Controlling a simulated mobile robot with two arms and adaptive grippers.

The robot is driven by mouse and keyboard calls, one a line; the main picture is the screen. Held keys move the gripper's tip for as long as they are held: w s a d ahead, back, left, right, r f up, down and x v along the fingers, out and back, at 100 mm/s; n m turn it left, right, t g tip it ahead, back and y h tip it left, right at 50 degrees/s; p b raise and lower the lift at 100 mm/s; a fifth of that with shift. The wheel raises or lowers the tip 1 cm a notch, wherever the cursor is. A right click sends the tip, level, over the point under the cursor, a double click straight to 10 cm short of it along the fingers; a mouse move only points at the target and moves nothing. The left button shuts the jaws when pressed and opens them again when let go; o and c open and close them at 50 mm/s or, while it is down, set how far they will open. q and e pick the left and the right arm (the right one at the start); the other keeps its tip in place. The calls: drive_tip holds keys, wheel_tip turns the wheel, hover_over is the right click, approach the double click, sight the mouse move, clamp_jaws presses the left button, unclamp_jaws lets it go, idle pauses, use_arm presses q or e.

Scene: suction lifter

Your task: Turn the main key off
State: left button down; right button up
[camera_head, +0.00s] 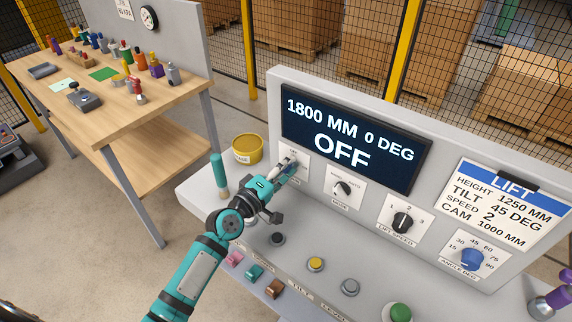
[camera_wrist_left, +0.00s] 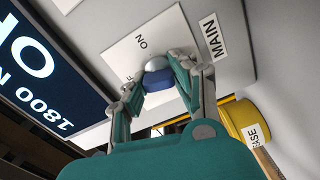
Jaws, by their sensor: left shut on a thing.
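The main key (camera_wrist_left: 159,82) has a blue head on a silver collar and sits on a white plate (camera_wrist_left: 118,62) with ON lettering beside a MAIN label (camera_wrist_left: 209,36). My left gripper (camera_wrist_left: 155,77) is shut on the blue key head, one finger on each side. In the head view my left gripper (camera_head: 284,171) reaches the plate left of the mode knob and hides most of the key. The display (camera_head: 352,138) reads 1800 MM, 0 DEG and OFF. The key's exact angle is hard to tell. My right gripper is out of view.
The panel also carries a mode knob (camera_head: 343,188), a lift speed knob (camera_head: 403,222) and a blue angle knob (camera_head: 472,259). A teal-gripped lever (camera_head: 219,172) stands close to my left arm. Several buttons line the sloped desk. A yellow tub (camera_head: 247,149) stands behind.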

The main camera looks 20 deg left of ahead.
use_arm(q)
drive_tip(key=shift+f+n, duration=0.1)
drive_tip(key=shift+n, duration=1.1)
drive_tip(key=c, duration=1)
unclamp_jaws()
drive_tip(key=shift+a, duration=0.1)
drive_tip(key=shift+s, duration=0.1)
drive_tip(key=v, duration=1.2)
